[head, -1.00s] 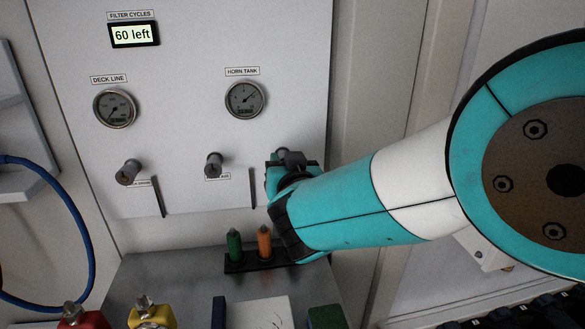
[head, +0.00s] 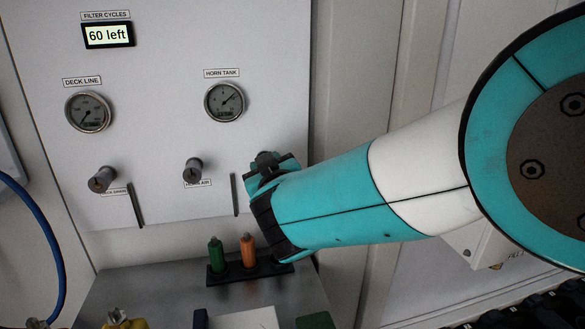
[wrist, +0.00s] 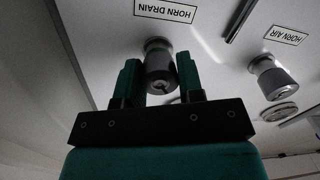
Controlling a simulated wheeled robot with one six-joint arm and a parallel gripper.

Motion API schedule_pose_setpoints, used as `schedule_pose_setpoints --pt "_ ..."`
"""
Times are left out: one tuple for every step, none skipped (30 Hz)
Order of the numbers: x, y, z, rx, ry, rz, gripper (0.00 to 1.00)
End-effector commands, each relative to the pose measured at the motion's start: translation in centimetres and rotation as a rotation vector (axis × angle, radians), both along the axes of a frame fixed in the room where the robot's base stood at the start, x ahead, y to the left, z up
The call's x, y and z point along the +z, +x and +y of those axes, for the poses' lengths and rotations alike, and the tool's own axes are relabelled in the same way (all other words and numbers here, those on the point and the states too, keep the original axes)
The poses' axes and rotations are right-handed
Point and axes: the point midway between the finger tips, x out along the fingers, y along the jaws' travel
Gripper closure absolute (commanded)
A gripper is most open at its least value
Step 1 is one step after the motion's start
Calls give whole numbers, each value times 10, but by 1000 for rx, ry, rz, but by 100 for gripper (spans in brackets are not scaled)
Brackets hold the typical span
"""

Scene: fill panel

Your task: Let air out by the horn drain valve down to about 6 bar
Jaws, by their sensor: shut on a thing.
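The horn drain valve is a grey knob (wrist: 160,72) under the HORN DRAIN label (wrist: 166,10) in the wrist view. My gripper (wrist: 158,80) has one teal finger on each side of this knob and is shut on it. In the head view my gripper (head: 268,172) is at the panel's lower right, and my arm hides most of the valve. The HORN TANK gauge (head: 224,101) is above and left of my gripper. Its needle points to the upper right, but its numbers are too small to read.
The HORN AIR knob (head: 193,170) is left of my gripper, and the deck drain knob (head: 102,179) is farther left. The DECK LINE gauge (head: 88,111) is at upper left. Green (head: 216,255) and orange (head: 248,250) markers stand in a black holder below. The display (head: 108,34) reads 60 left.

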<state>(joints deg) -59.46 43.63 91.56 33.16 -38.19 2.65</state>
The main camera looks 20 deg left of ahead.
Motion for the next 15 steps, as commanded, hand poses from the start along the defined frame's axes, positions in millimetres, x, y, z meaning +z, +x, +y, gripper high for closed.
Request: schedule_pose_setpoints --pt "2 1 0 -2 3 -3 89" --pt "2 1 0 -2 3 -3 89" --pt "2 1 0 -2 3 -3 89" --pt "2 1 0 -2 4 -2 89" --pt "2 1 0 -2 4 -2 89" --pt "2 1 0 -2 4 -2 89" --pt "2 1 0 -2 4 -2 89" --pt "2 1 0 -2 4 -2 61" --pt "2 1 0 -2 4 -2 51" --pt "2 1 0 -2 4 -2 45" --pt "2 1 0 -2 4 -2 40" --pt "2 1 0 -1 3 -1 40" --pt "1 1 0 -1 3 -1 40" --pt "1 1 0 -1 3 -1 40" --pt "1 0 0 0 3 -1 40"
